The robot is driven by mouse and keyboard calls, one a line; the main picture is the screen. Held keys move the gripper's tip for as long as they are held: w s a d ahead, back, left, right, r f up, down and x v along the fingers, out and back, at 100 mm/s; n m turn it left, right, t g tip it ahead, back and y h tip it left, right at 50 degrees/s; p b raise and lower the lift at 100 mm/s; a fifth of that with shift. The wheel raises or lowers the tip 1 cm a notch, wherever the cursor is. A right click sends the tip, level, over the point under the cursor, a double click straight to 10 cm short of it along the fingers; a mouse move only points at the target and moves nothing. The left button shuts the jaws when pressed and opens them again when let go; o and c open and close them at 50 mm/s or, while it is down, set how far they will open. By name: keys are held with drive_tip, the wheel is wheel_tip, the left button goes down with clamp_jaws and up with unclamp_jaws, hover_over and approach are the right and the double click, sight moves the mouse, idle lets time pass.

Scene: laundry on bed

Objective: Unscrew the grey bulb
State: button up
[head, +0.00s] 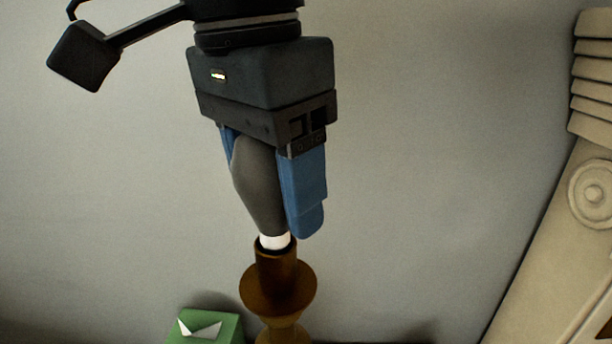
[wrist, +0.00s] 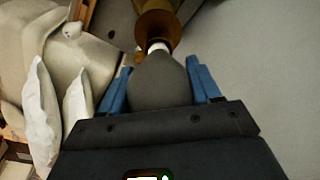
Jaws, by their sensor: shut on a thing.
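The grey bulb (head: 257,185) stands neck down, slightly tilted, between the two blue fingers of my gripper (head: 272,190). The fingers are shut on its wide part from above. In the wrist view the bulb (wrist: 160,82) fills the space between the fingers (wrist: 160,88). Its white base (head: 274,241) shows just above the socket of a brown lamp stand (head: 277,285). The base meets the socket's top; how deep it sits inside is hidden. The lamp stand also shows at the top of the wrist view (wrist: 157,25).
A green tissue box (head: 205,327) with a white tissue stands left of the lamp stand. A carved beige furniture piece (head: 590,190) rises at the right. A plain grey wall (head: 430,150) is behind. White pillows (wrist: 42,115) lie at the left in the wrist view.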

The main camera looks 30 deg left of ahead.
drive_tip(key=n, duration=0.3)
drive_tip(key=shift+p, duration=0.35)
drive_tip(key=o, duration=1.1)
